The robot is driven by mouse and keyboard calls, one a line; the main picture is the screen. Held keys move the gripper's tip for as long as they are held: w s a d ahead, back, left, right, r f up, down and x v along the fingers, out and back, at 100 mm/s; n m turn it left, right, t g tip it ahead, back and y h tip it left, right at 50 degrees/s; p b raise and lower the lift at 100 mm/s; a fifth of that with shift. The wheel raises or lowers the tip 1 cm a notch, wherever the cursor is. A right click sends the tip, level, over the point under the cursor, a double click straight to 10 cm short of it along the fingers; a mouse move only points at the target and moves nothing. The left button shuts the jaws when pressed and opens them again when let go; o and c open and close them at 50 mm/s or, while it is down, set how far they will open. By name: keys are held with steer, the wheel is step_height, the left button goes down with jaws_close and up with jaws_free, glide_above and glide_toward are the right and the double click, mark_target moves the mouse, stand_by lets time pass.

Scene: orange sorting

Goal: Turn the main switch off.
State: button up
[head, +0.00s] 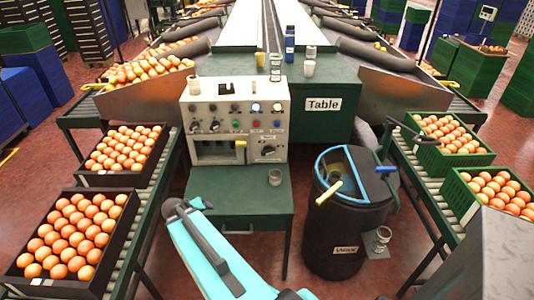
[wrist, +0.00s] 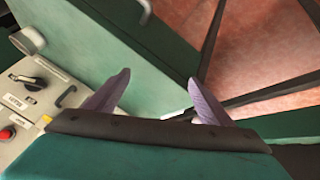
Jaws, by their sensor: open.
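The main switch appears to be the black rotary knob (head: 268,150) at the lower right of the pale control panel (head: 185,112). The same knob (wrist: 28,81) shows at the left edge of the wrist view, its grip slanted on a dark round base. Its label is too small to read surely. My gripper (wrist: 157,98) is open and empty, its two purple-grey fingers spread apart. In the wrist view it is to the right of the knob and not touching it.
A red button (wrist: 6,134) is near the knob. A yellow-handled lever (head: 240,144) juts from the panel. A cup (head: 275,177) stands on the green bench (head: 225,205). A black barrel (head: 345,235) stands to the right. Conveyors with orange crates (head: 78,235) flank both sides.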

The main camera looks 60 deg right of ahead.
steer(key=s+d+r+m+t+h, duration=0.1)
steer(key=s+d+r+h, duration=0.1)
steer(key=d, duration=0.7)
steer(key=s+d+r+m+t+h, duration=0.1)
steer(key=s+d+r, duration=0.4)
steer(key=d, duration=0.5)
steer(key=s+d+r+h, duration=0.3)
steer(key=s+d, duration=0.2)
steer(key=d, duration=0.5)
steer(key=shift+s+d+r+m+t, duration=0.15)
steer(key=shift+s+r+m+t, duration=0.15)
steer(key=shift+r+m+t, duration=0.1)
steer(key=shift+w, duration=0.15)
